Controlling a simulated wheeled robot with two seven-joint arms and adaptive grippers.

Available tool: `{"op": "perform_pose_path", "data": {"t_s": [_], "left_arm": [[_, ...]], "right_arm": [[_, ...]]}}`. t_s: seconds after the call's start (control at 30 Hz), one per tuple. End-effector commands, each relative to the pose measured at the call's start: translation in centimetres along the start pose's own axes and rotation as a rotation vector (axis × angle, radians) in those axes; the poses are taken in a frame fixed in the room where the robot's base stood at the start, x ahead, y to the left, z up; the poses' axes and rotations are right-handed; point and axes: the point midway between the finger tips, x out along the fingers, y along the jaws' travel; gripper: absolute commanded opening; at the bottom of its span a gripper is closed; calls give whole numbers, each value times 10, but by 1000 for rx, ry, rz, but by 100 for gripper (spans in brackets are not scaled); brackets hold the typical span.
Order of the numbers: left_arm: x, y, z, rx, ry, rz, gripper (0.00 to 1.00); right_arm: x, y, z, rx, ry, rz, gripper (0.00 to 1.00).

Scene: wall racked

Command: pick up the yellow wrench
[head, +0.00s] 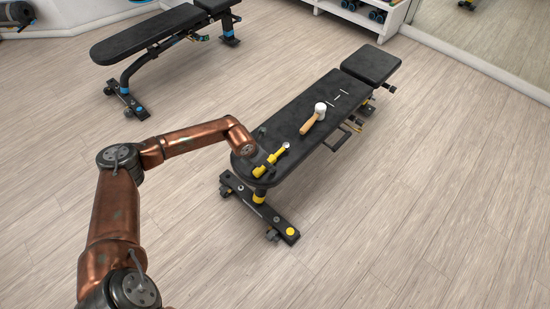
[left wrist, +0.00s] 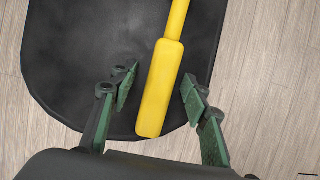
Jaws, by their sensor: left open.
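The yellow wrench (head: 270,164) lies on the near end of the black bench (head: 297,118) in the head view, with a silver head at its upper right end. In the left wrist view the yellow handle of the wrench (left wrist: 160,88) points down between the two open fingers of my left gripper (left wrist: 157,92). The fingers stand apart on both sides of the handle, with a gap on each side. The wrench's head is out of the left wrist view. My right gripper is not in view.
A mallet (head: 314,118) with a wooden handle and white head lies farther along the bench. A second black bench (head: 150,35) stands at the upper left. The wooden floor around is clear.

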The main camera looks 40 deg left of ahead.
Motion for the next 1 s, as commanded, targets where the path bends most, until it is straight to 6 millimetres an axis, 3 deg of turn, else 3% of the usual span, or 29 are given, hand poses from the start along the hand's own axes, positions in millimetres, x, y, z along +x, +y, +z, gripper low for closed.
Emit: {"op": "perform_pose_path", "data": {"t_s": [0.07,0.7,1.0], "left_arm": [[1,0,-1,0,1,0,43],[2,0,-2,0,2,0,0],[1,0,-1,0,0,-1,0]], "right_arm": [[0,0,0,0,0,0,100],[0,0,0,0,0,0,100],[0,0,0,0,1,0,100]]}}
